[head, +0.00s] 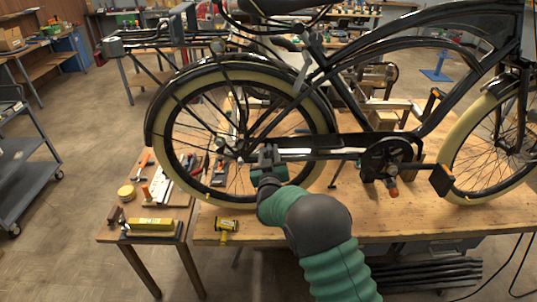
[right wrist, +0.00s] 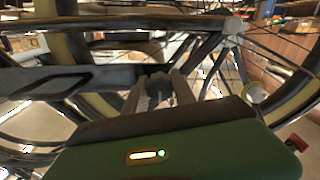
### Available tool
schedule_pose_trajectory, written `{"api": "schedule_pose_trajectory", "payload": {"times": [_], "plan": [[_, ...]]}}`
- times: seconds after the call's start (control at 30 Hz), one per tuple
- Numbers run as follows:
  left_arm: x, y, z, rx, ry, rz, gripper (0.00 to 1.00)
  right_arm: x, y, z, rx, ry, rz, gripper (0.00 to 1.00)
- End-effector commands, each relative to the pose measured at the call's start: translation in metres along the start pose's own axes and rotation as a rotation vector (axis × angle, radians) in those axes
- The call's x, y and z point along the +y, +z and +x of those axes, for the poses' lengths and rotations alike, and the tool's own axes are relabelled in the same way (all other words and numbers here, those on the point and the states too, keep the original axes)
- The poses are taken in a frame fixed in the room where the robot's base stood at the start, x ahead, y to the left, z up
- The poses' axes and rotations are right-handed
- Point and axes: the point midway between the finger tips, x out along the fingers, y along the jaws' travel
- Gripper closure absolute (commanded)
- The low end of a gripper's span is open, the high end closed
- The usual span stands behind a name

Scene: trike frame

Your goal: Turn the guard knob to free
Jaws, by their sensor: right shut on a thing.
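The black bicycle (head: 335,90) stands on the wooden workbench (head: 300,222). Its dark chain guard (head: 320,154) runs from the crank to the rear wheel hub, and it also shows in the right wrist view (right wrist: 60,82). My right gripper (head: 267,155) is at the rear end of the guard, near the hub. In the right wrist view its two fingers (right wrist: 160,92) are close together against the guard's end. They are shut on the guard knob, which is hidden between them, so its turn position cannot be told. My left gripper is not in view.
A yellow tool (head: 227,226) lies at the bench's front edge.

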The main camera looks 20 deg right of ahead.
Motion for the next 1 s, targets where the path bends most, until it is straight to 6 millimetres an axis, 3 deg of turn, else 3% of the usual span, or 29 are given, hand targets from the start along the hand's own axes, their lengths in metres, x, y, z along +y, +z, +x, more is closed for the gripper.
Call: {"api": "schedule_pose_trajectory", "payload": {"times": [0.27, 1.0], "plan": [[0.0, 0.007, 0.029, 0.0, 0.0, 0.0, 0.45, -0.005, 0.006, -0.001, -0.001, -0.007, 0.148, 1.0], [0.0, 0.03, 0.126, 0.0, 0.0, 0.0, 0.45, -0.004, 0.009, -0.001, -0.005, -0.005, 0.837, 1.0]]}}
